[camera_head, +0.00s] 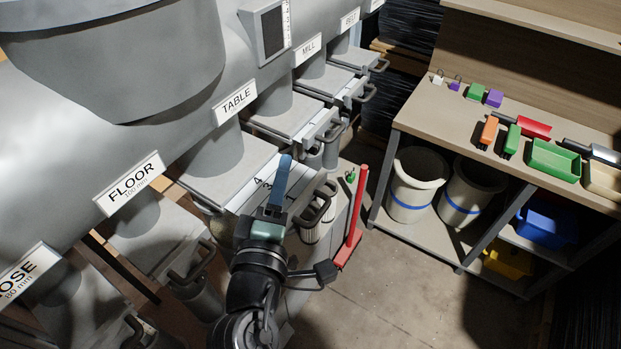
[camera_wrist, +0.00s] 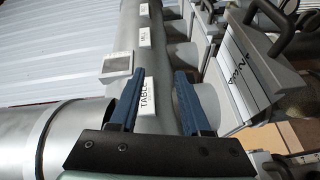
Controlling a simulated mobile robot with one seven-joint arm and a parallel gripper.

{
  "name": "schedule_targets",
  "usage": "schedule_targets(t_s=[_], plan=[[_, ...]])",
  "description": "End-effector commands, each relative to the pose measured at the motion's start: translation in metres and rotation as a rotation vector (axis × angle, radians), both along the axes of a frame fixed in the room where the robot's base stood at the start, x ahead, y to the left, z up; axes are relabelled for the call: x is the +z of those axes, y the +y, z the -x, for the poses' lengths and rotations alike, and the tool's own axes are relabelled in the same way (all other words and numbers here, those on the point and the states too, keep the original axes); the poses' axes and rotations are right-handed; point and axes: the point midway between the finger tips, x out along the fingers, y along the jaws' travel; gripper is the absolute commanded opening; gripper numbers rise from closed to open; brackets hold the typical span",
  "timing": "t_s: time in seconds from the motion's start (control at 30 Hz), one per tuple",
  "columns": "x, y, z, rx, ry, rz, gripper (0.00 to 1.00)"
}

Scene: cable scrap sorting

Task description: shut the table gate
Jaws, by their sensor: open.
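The table gate is a grey sliding plate (camera_head: 250,187) below the duct label TABLE. It is drawn out, with a white numbered scale showing on it. Its dark loop handle (camera_head: 314,209) is at the outer end. The plate's numbered scale also shows in the wrist view (camera_wrist: 238,72), with a dark handle (camera_wrist: 272,18) at upper right. My gripper (camera_head: 285,160) has blue fingers and appears over the plate, left of the handle. In the wrist view my gripper (camera_wrist: 158,75) is open with nothing between its fingers. Its height above the plate is unclear.
Neighbouring gates with similar handles line the duct: FLOOR (camera_head: 165,242) on the near side, MILL (camera_head: 290,118) beyond. A red upright bar (camera_head: 357,210) stands right of the handle. A workbench (camera_head: 440,92) with tools and bins is at right. Open floor (camera_head: 400,270) lies between.

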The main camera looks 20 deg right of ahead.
Motion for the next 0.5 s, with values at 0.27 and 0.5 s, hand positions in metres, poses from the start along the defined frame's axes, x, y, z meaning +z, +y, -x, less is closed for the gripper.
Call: schedule_targets(t_s=[0.27, 0.5], plan=[[-0.121, -0.007, 0.072, -0.023, 0.474, 0.507, 0.47], [-0.135, -0.015, 0.069, -0.017, 0.525, 0.577, 0.47]])
